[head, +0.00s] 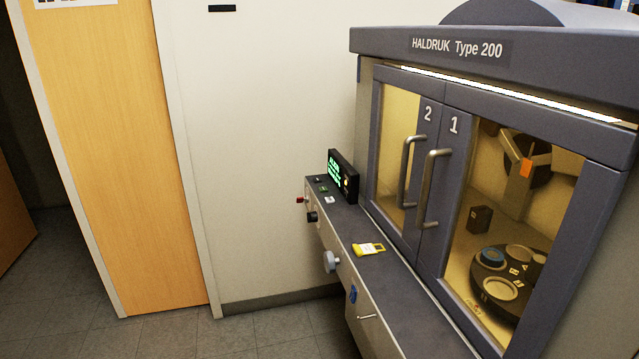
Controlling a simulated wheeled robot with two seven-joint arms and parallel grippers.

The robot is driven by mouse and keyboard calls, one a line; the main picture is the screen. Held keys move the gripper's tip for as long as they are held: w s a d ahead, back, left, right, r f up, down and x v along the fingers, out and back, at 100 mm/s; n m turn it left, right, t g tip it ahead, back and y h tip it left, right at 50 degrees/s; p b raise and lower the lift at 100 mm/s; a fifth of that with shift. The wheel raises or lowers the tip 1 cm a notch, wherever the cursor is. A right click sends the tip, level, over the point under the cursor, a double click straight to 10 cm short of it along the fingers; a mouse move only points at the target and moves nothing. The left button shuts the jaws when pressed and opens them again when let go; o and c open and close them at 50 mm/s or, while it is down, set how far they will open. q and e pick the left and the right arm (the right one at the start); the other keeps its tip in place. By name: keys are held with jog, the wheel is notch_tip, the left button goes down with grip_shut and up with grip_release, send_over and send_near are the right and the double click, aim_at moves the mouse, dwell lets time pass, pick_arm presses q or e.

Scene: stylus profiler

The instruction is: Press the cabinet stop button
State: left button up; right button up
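The grey cabinet labelled "HALDRUK Type 200" (433,284) stands at the right in the head view. A small red button-like part (300,200) sticks out from the far left end of its front ledge; it looks like a stop button, but it is too small to read any label. A dark knob (312,217) sits just below it, and a larger pale round knob (330,262) is nearer on the same front face. Neither of my grippers shows in the head view.
A display with green text (343,175) stands on the ledge above small buttons (324,189). A yellow-and-white item (368,249) lies on the ledge. Glass doors 2 (397,160) and 1 (510,220) look closed. Floor (240,335) is clear left of the cabinet.

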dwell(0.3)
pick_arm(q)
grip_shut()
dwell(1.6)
